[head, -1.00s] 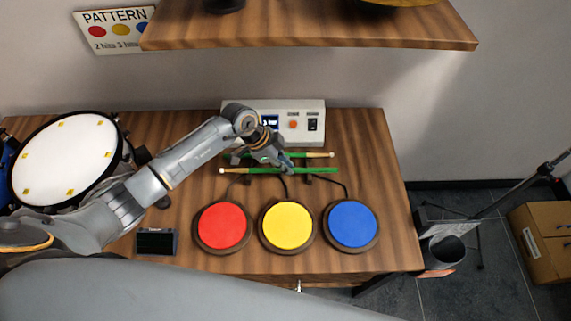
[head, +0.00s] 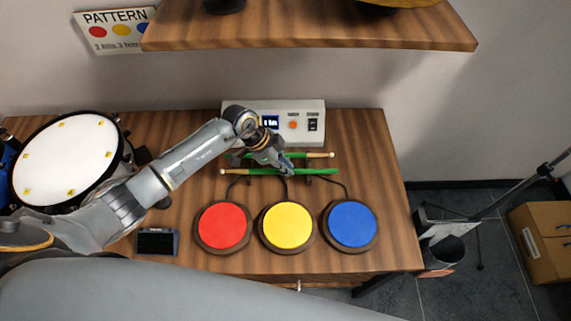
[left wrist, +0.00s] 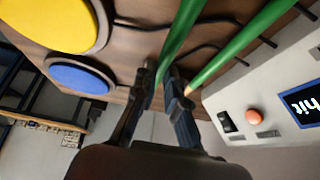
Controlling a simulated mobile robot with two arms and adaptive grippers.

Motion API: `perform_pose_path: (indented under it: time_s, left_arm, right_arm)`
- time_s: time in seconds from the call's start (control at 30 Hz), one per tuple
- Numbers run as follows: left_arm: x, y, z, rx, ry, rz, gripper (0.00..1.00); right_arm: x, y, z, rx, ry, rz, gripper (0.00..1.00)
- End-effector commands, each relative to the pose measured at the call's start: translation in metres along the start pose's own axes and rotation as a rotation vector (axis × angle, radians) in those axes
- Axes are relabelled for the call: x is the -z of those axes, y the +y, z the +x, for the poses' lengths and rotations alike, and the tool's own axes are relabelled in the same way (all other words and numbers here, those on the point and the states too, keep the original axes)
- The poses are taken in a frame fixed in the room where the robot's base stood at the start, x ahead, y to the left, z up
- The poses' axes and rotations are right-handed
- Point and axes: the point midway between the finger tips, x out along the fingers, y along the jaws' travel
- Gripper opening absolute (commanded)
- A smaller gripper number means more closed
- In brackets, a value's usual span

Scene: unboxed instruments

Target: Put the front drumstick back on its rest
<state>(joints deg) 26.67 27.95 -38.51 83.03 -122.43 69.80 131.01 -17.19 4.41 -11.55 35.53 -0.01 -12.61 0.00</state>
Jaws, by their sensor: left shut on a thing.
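The front drumstick (head: 318,171) is green with pale wooden ends. It lies level across the dark rest (head: 309,179), and I cannot tell whether it touches it. In the left wrist view the front drumstick (left wrist: 183,32) runs between the two fingertips (left wrist: 162,76). The back drumstick (head: 318,155) is also green and lies parallel behind it; it shows beside the fingers in the left wrist view (left wrist: 240,40). My gripper hides part of both sticks. My right gripper is not in view.
Red (head: 222,225), yellow (head: 287,225) and blue (head: 350,223) pads sit in front of the sticks. A white control box (head: 300,107) stands close behind them. A drum (head: 65,158) is at the left, and a shelf (head: 310,30) hangs above.

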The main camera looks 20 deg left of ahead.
Motion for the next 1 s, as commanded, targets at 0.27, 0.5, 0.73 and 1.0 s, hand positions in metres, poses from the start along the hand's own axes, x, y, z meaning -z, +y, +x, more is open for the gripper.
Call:
perform_pose_path:
  time_s: [0.27,0.5,0.73,1.0]
  left_arm:
    - [-0.001,0.0,0.002,0.0,0.0,0.0,0.0]
    - [-0.004,0.0,0.008,-0.001,0.0,-0.001,0.0]
    - [-0.007,0.0,0.014,0.0,0.0,-0.001,0.0]
    - [-0.007,0.0,0.014,0.0,0.0,0.0,0.0]
  right_arm:
    - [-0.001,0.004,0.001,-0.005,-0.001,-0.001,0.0]
    - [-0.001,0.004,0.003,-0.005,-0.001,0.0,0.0]
    - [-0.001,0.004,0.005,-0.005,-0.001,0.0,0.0]
    - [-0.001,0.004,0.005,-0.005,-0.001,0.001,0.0]
